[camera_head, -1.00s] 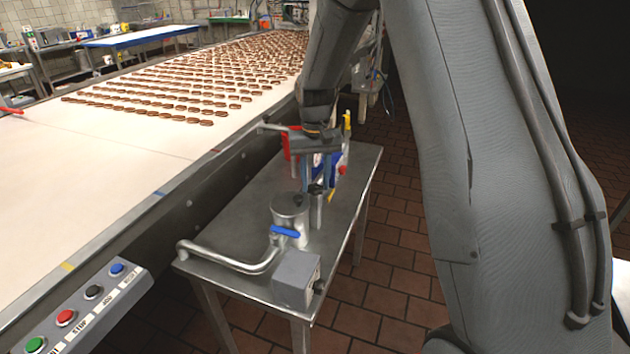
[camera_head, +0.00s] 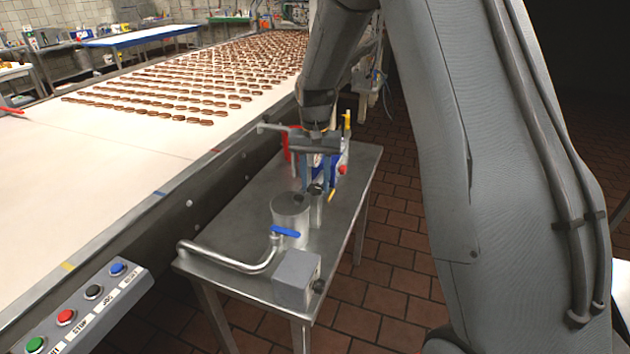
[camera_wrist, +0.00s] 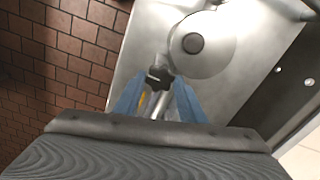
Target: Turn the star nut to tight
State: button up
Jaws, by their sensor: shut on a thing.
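The star nut (camera_head: 315,189) is a small dark knob on top of an upright metal post (camera_head: 316,212) beside the round steel pot on the side table. In the wrist view the black star nut (camera_wrist: 157,79) shows its lobes between the two blue fingers. My gripper (camera_head: 316,187) points down from above, its blue fingers on either side of the nut. In the wrist view my gripper (camera_wrist: 159,84) is shut on the nut. The contact faces are partly hidden, and I cannot tell how tight the nut is.
The steel pot (camera_head: 290,210) with a blue-handled valve (camera_head: 285,231) and curved pipe (camera_head: 235,264) stands close by. A grey box (camera_head: 296,277) sits at the table's near end (camera_head: 220,215). Red and blue items stand behind the gripper. The conveyor (camera_head: 110,160) runs along the left.

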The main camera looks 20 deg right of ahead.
aim_at(315, 188)
jog(key=o, duration=1)
jog(key=shift+o, duration=0.2)
jog(key=shift+r, duration=0.15)
notch_tip(315, 188, up, 8)
jog(key=b, duration=0.2)
jog(key=shift+f, duration=0.2)
jog(key=s+f+n, duration=0.2)
jog(key=s+f, duration=0.1)
jog(key=s, duration=0.9)
jog(key=s+f+n+t, duration=0.1)
jog(key=s+f+n, duration=0.1)
jog(key=s, duration=1.1)
jog(key=shift+d+f, duration=0.4)
